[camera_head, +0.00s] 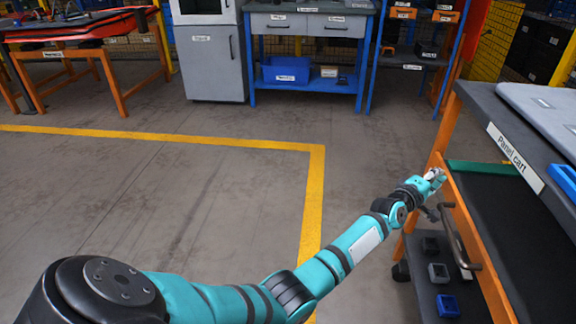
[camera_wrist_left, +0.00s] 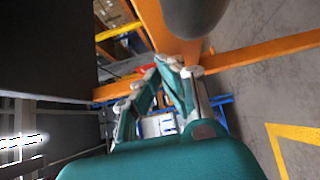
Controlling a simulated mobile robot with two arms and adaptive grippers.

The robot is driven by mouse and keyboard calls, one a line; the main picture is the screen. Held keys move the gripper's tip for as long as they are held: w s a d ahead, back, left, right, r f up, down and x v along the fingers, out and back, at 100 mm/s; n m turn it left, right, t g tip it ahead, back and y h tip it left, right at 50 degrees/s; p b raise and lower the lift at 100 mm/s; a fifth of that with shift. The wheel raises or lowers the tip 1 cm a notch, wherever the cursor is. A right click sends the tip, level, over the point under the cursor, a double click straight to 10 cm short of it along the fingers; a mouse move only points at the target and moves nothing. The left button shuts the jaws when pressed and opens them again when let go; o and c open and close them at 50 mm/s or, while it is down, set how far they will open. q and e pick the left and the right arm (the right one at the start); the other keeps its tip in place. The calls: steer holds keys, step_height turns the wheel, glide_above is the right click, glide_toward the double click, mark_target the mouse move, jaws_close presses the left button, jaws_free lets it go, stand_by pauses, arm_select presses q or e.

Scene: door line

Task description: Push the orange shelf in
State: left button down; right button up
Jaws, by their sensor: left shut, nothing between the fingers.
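The orange shelf of the panel cart is pulled out at the right in the head view. Its orange front bar (camera_head: 475,246) carries a dark bow handle (camera_head: 456,240), and its dark flat surface (camera_head: 510,225) shows behind the bar. My left gripper (camera_head: 436,176) is at the far end of the front bar, past the handle. I cannot tell whether it touches the bar. In the left wrist view the gripper (camera_wrist_left: 172,66) has its fingers together and empty, close to an orange bar (camera_wrist_left: 262,54). My right gripper is out of view.
The cart's top (camera_head: 515,115) overhangs the shelf, with a grey panel (camera_head: 545,112) on it. Small bins, including a blue one (camera_head: 447,305), sit on the cart's lower level. A workbench (camera_head: 310,45) and racks stand at the back. Floor with a yellow line (camera_head: 313,200) is clear at left.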

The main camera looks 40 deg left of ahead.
arm_select(q)
steer(key=shift+w+d+r, duration=0.1)
steer(key=shift+w+d, duration=0.15)
steer(key=shift+d, duration=0.1)
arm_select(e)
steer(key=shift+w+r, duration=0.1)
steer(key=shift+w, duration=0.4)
arm_select(q)
steer(key=shift+d+r, duration=0.1)
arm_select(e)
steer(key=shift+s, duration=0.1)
